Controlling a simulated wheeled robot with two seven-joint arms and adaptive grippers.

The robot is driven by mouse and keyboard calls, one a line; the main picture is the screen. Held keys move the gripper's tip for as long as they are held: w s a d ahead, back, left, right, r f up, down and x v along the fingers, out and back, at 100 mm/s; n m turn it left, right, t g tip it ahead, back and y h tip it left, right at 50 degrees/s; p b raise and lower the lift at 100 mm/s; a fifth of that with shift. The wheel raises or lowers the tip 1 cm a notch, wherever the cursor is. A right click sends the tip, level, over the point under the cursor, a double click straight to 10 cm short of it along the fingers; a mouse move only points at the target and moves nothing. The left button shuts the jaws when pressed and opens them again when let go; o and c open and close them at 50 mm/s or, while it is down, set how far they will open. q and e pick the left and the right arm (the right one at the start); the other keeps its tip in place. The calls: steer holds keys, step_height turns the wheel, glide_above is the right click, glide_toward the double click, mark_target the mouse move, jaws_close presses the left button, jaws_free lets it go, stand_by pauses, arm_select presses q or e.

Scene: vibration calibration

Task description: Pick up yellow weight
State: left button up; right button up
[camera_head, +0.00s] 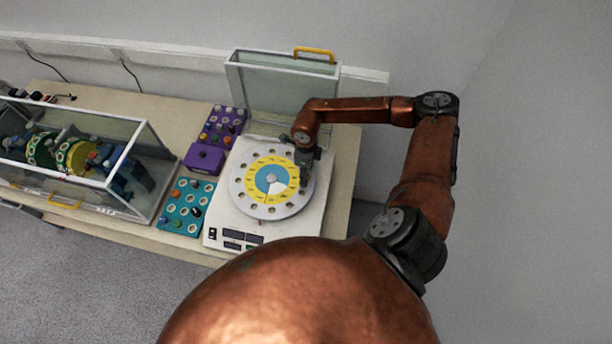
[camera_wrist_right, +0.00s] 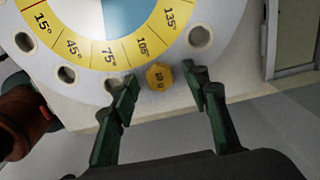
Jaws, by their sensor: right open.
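The yellow weight (camera_wrist_right: 158,75) is a small hexagonal piece with dark markings on its top. In the right wrist view it sits at the rim of the round dial plate (camera_wrist_right: 225,14), near the 105° mark. My right gripper (camera_wrist_right: 165,88) is open, with one dark green finger on each side of the weight and gaps to both. In the head view my right gripper (camera_head: 308,165) is over the right edge of the dial plate (camera_head: 240,196), and I cannot make out the weight there. My left gripper is not in view.
The dial sits on a white machine (camera_head: 219,222) with a raised clear lid (camera_head: 285,90). To its left are a teal tray (camera_head: 187,206) and a purple tray (camera_head: 222,127) of small weights. A clear-cased machine (camera_head: 137,148) stands farther left.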

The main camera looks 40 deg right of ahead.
steer(key=shift+c, duration=0.7)
steer(key=c, duration=0.7)
